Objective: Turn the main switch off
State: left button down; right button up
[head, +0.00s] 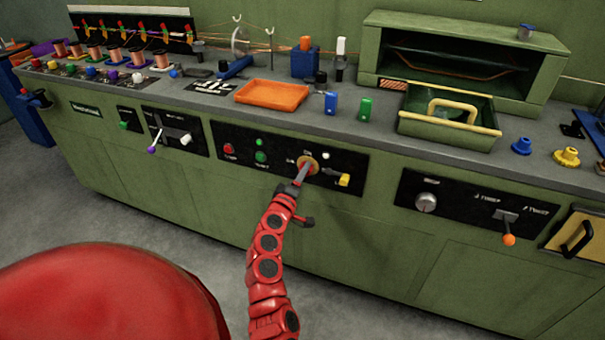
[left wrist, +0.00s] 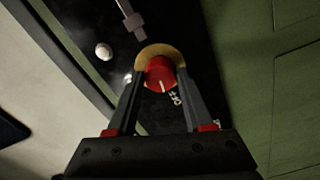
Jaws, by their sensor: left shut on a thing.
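The main switch is a red round knob (left wrist: 160,72) with a white pointer line on a yellow disc. In the left wrist view the line points down, towards small white lettering on the black panel. In the head view the yellow disc (head: 311,160) shows on the middle black panel, with the knob mostly hidden by my gripper. My left gripper (head: 304,172) is at the switch, and its two fingers are shut on the knob, one on each side. My right gripper is not in view.
On the same panel are a red button (head: 229,148), a green button (head: 261,157), a white lamp (head: 326,156) and a yellow-tipped lever (head: 344,180) close to my gripper. An orange tray (head: 272,95) stands on the bench above.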

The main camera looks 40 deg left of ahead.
pick_arm(q)
jog(key=shift+a+r+n, duration=0.1)
jog(key=shift+n, duration=0.7)
jog(key=shift+c, duration=1.5)
grip_release()
jog(key=v, duration=1.7)
jog(key=shift+s, duration=0.2)
